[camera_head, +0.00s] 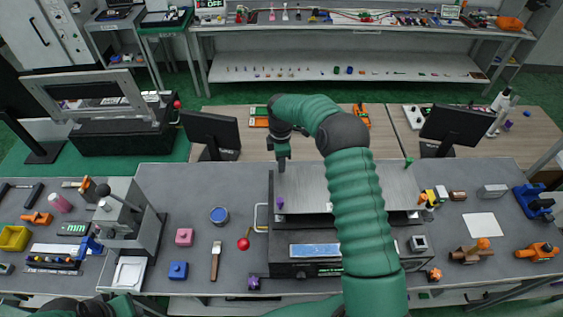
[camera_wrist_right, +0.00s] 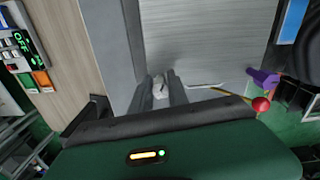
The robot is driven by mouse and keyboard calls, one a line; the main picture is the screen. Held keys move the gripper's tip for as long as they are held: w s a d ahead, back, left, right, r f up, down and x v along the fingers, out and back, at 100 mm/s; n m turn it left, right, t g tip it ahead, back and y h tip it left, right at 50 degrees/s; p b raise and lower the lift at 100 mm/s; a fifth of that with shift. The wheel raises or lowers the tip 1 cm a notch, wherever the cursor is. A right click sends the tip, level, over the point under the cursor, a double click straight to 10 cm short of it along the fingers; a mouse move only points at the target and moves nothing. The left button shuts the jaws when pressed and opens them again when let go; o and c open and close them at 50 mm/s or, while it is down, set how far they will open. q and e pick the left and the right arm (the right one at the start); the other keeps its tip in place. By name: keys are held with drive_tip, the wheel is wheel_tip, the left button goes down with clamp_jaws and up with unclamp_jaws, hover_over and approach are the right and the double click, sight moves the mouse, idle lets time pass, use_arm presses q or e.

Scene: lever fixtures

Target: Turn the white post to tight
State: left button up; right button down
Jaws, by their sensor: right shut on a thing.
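The white post (camera_wrist_right: 160,89) shows in the right wrist view as a small pale piece between my two fingers. My right gripper (camera_wrist_right: 165,90) is shut on it. In the head view my right gripper (camera_head: 282,166) points down at the far left part of the grey metal plate (camera_head: 310,185); it hides the post there. A thin pale bar (camera_wrist_right: 207,86) extends to the right close by the fingers in the wrist view. My left gripper is not in view.
A red ball on a yellow lever (camera_head: 243,243) stands left of the fixture; it also shows in the wrist view (camera_wrist_right: 261,104). A purple piece (camera_head: 279,203) sits at the plate's left edge. Dark monitors (camera_head: 211,132) stand behind. A brush (camera_head: 215,262) lies left on the table.

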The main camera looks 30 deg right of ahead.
drive_tip(key=shift+w+a+m, duration=0.15)
drive_tip(key=shift+m, duration=0.15)
drive_tip(key=shift+m+b, duration=0.65)
drive_tip(key=shift+m, duration=0.25)
drive_tip(key=m+b, duration=0.1)
drive_tip(key=m, duration=0.2)
drive_tip(key=shift+m, duration=0.3)
drive_tip(key=m+b, duration=0.1)
drive_tip(key=m, duration=0.3)
drive_tip(key=shift+r, duration=0.15)
drive_tip(key=shift+r+m+b, duration=0.1)
drive_tip(key=shift+m+b, duration=0.3)
drive_tip(key=shift+m, duration=1.4)
